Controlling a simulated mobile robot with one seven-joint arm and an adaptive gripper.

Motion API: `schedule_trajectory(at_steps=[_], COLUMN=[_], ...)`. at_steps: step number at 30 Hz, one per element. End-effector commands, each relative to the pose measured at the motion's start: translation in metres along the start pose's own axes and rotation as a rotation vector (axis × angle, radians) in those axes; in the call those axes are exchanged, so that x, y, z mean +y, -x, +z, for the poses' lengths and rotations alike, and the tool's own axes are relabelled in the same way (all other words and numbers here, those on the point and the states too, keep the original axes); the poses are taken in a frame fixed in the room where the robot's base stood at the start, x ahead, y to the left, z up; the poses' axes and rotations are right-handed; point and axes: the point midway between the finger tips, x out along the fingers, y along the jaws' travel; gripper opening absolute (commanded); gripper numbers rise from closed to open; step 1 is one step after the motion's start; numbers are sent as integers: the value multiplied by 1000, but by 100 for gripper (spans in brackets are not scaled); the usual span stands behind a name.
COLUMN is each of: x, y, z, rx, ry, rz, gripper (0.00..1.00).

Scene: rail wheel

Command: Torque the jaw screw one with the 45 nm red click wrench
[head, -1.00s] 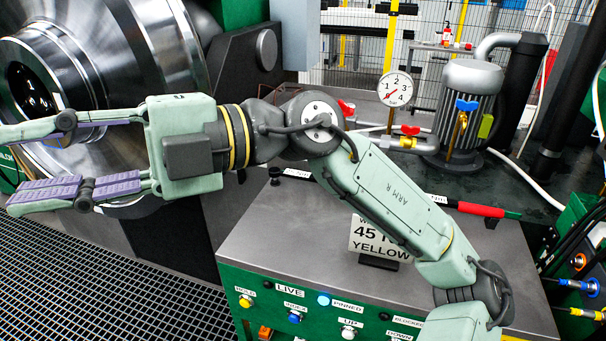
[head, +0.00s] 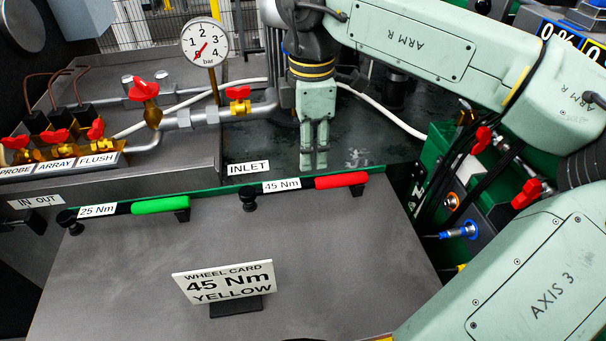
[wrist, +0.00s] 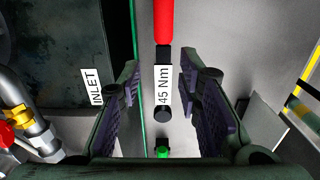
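The 45 Nm click wrench with the red handle (head: 342,180) lies along the back edge of the grey cabinet top, its dark head end to the left. In the wrist view its red handle (wrist: 163,20) is at the top and its white label lies between the fingers. My gripper (head: 314,166) points down, just behind and above the wrench in the head view. In the wrist view my gripper (wrist: 168,85) is open, with purple-padded fingers apart on either side of the wrench and nothing held. The jaw screw is not in view.
A green-handled 25 Nm wrench (head: 160,205) lies to the left on the same edge. A wheel card (head: 226,283) reading 45 Nm YELLOW stands mid-top. Red-handled valves, pipes and a pressure gauge (head: 205,43) stand behind. The cabinet top around the card is clear.

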Motion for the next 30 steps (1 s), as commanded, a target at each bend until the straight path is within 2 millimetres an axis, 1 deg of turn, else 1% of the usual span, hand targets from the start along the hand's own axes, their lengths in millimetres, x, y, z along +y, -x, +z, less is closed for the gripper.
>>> schedule_trajectory(at_steps=[3,6,11,16,19,22,28,29,30], x=[0,0,-1,-5,-4,-4,-4,-4,-3], y=[-18,-29,-40,-64,-78,-84,-86,-86,-86], z=[-2,-2,-4,-10,-9,-9,-9,-9,-9], rx=[5,4,7,10,8,6,6,6,6], ry=[5,6,8,11,9,8,8,8,8], rz=[-2,-2,-1,-2,-2,0,1,1,1], gripper=[32,32,32,32,32,32,32,31,28])
